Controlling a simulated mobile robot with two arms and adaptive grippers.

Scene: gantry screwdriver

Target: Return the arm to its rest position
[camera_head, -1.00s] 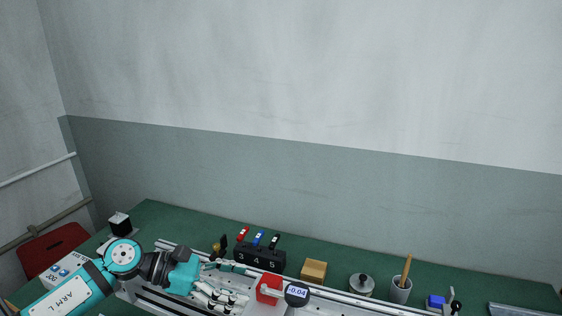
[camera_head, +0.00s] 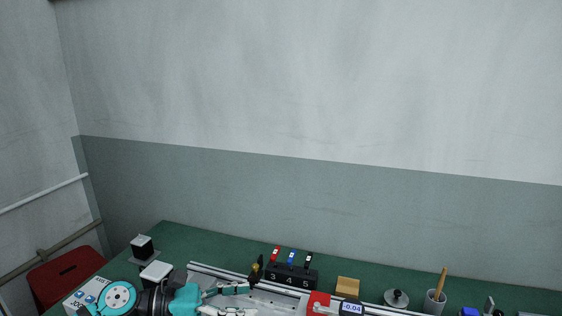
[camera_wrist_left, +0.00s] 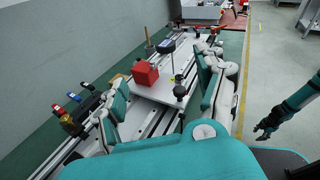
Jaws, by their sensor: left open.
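My left gripper (camera_head: 246,299) is at the bottom of the head view, over the near left part of the rail assembly (camera_head: 195,266). In the left wrist view my left gripper (camera_wrist_left: 165,95) has its fingers wide apart with nothing gripped. A red block (camera_wrist_left: 145,73) on a pale plate shows beyond and between the fingers, apart from them. The block (camera_head: 317,301) stands right of my gripper in the head view, beside a display (camera_head: 352,308) reading -0.04. My right gripper (camera_wrist_left: 266,126) hangs over the floor at the right of the wrist view; its opening is unclear.
A black rack (camera_head: 292,277) numbered 3, 4, 5 holds red, blue and black-topped tools behind the rail. A yellow box (camera_head: 347,287), a round lidded pot (camera_head: 396,298) and a cup (camera_head: 434,302) stand right of it. A red chair (camera_head: 65,280) is at left.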

